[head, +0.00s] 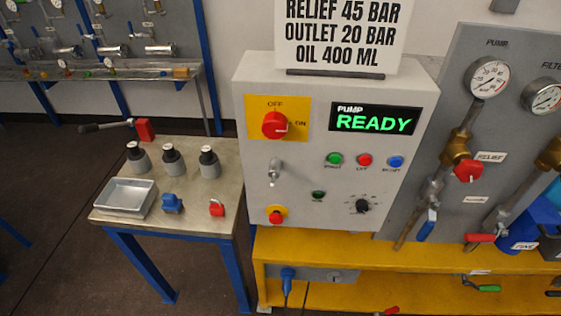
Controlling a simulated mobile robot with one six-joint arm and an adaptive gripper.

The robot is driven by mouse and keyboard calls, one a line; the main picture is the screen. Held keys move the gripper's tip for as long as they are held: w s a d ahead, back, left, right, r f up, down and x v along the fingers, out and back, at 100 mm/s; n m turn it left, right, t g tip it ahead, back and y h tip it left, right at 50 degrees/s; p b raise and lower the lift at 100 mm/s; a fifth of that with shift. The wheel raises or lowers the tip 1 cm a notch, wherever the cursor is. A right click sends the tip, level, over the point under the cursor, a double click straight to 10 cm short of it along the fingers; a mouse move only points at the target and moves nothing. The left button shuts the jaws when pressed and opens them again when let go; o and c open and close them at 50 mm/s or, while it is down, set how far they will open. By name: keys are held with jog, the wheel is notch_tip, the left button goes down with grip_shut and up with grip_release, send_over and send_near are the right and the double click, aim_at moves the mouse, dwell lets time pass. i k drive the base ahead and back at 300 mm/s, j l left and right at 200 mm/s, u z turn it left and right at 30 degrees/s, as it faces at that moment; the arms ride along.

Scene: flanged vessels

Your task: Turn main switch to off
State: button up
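The main switch (275,125) is a red rotary knob on a yellow plate (255,109), at the upper left of the grey control box. OFF is printed above the knob and ON to its right. A pale mark at the knob's right side appears to point to ON. The pump display (374,119) is lit green and reads PUMP READY. My gripper is not in view.
A toggle (275,172), a small red knob (276,215) and several push buttons sit below the switch. Left of the box, a table holds a metal tray (125,197), several grey bottles, and a red padlock (217,207). The air before the switch is clear.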

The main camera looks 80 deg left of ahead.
aim_at(275, 124)
jog(key=u, duration=2.45)
